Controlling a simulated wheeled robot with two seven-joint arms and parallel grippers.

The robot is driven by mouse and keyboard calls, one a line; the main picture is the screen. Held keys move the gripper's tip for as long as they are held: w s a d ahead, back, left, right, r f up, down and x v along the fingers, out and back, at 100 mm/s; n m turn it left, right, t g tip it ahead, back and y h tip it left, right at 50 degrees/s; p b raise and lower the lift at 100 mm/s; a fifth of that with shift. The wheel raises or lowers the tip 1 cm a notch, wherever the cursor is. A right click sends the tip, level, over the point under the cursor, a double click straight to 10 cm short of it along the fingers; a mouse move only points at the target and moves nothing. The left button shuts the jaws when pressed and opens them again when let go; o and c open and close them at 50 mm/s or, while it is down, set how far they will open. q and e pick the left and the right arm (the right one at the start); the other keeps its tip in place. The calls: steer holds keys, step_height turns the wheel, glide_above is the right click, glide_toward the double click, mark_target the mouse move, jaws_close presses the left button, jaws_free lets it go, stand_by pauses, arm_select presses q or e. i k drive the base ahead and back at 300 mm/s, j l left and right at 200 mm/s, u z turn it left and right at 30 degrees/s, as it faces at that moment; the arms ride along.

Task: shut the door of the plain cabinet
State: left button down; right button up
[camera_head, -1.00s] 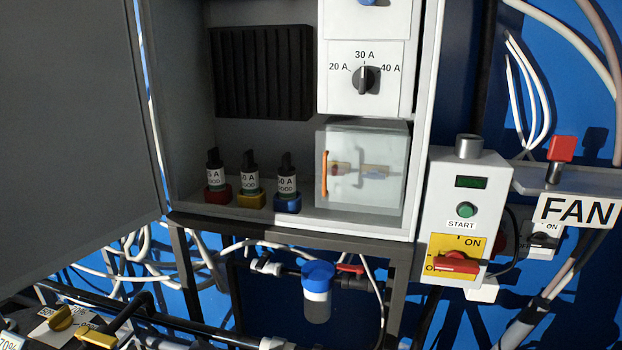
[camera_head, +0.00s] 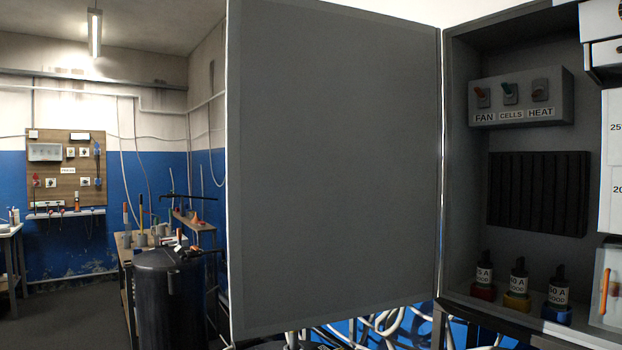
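The plain cabinet (camera_head: 453,200) is at the right of the view, its front open. Its grey door (camera_head: 335,165) is swung wide open to the left, hinged on the cabinet's left edge, and its flat inner face shows. Inside are a switch box (camera_head: 520,97) marked FAN, CELLS and HEAT, a black ribbed block (camera_head: 538,194), and several fuses marked in amperes, such as the left one (camera_head: 484,275). Neither of my grippers shows in this view.
A black drum (camera_head: 170,300) stands left of the door, in front of a bench (camera_head: 125,245) with tools. A wooden tool board (camera_head: 67,165) hangs on the far wall. Pale hoses (camera_head: 385,322) run below the door. Open floor (camera_head: 70,318) lies at the left.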

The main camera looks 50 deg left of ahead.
mark_target(333, 154)
steer(key=k+z, duration=0.15)
steer(key=z, duration=0.2)
steer(key=k+z, duration=0.2)
steer(key=z, duration=0.2)
steer(key=k+z, duration=0.15)
steer(key=z, duration=0.2)
steer(key=k+j, duration=0.15)
steer(key=j, duration=0.45)
steer(key=k+j, duration=0.2)
steer(key=j, duration=0.4)
steer(key=k+j, duration=0.15)
steer(key=j, duration=0.45)
steer(key=k+j, duration=0.15)
steer(key=j, duration=0.4)
steer(key=k+j, duration=0.2)
steer(key=j, duration=0.4)
steer(key=k+j, duration=0.15)
steer(key=j, duration=0.45)
steer(key=k+j, duration=0.2)
steer(key=j, duration=0.4)
steer(key=k+j, duration=0.15)
steer(key=j, duration=0.45)
steer(key=z, duration=0.05)
